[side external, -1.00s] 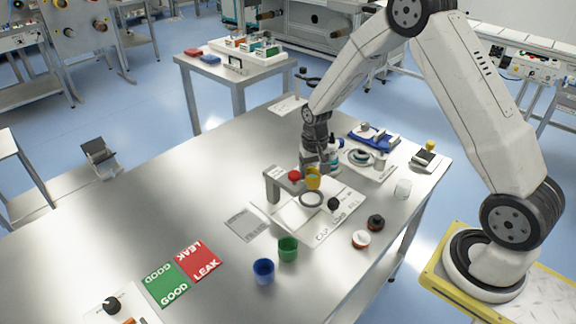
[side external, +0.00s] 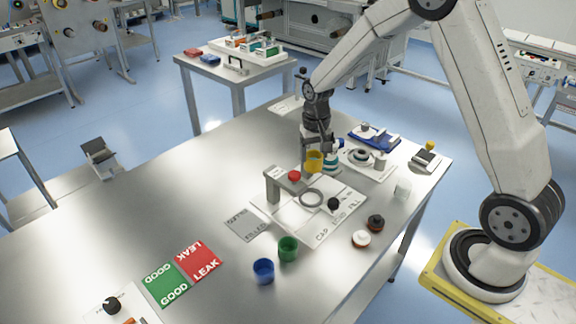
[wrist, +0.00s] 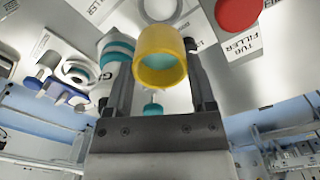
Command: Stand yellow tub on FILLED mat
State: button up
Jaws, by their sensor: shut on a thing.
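The yellow tub (side external: 314,161) is held in my gripper (side external: 312,160) above the far side of the white filling board. In the wrist view the tub (wrist: 159,57) sits between the two fingers (wrist: 160,75), and a teal surface shows inside it. The tub looks upright in the side view. The grey FILLED mat (side external: 246,225) lies flat on the table at the left edge of the board, with nothing on it. My gripper is to the right of the mat and farther back.
The filler stand with a red button (side external: 294,175) rises between the tub and the mat. A grey ring (side external: 311,197) and a black knob (side external: 334,204) are on the board. A green tub (side external: 288,249) and a blue tub (side external: 263,271) stand in front.

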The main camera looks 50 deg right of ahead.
notch_tip(320, 180, up, 6)
jog(key=s+a+n, duration=0.2)
jog(key=s+a, duration=0.1)
jog(key=a, duration=0.5)
jog(key=s+a+n, duration=0.3)
jog(key=s+a, duration=0.1)
jog(key=a, duration=0.5)
jog(key=shift+m, duration=0.3)
jog(key=shift+w+d+f, duration=0.15)
jog(key=shift+w+f, duration=0.05)
jog(key=shift+f, duration=1.25)
jog(key=shift+w+d+f, duration=0.15)
jog(key=shift+f, duration=1.25)
jog(key=w+f, duration=0.3)
jog(key=w, duration=0.1)
jog(key=w+a+f, duration=0.1)
jog(key=w+f, duration=0.1)
jog(key=w, duration=0.2)
jog(key=w+a+f, duration=0.1)
jog(key=w+f, duration=0.2)
jog(key=w, duration=0.1)
jog(key=shift+w+f, duration=0.65)
